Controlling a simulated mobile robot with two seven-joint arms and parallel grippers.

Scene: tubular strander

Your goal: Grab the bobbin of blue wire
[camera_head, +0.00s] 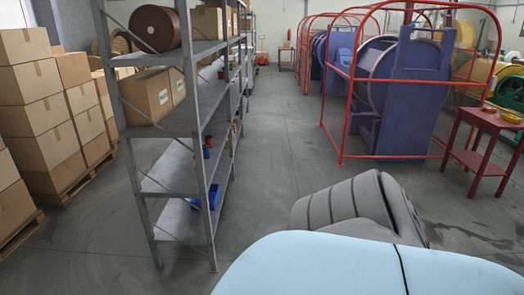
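No bobbin that I can clearly tell as the bobbin of blue wire shows. Small red and blue items (207,150) stand on a middle shelf of the grey metal rack, too small to tell whether one is a bobbin of wire. A blue object, perhaps a bin (213,197), sits on a lower shelf. A large brown bobbin (155,28) lies on the rack's top shelf. Neither of my grippers is in view.
The grey rack (180,190) stands at left, with cardboard boxes (38,130) stacked on pallets behind it. A red-framed blue machine (405,90) and a red table (485,130) are at right. Grey floor (270,130) is open between rack and machine.

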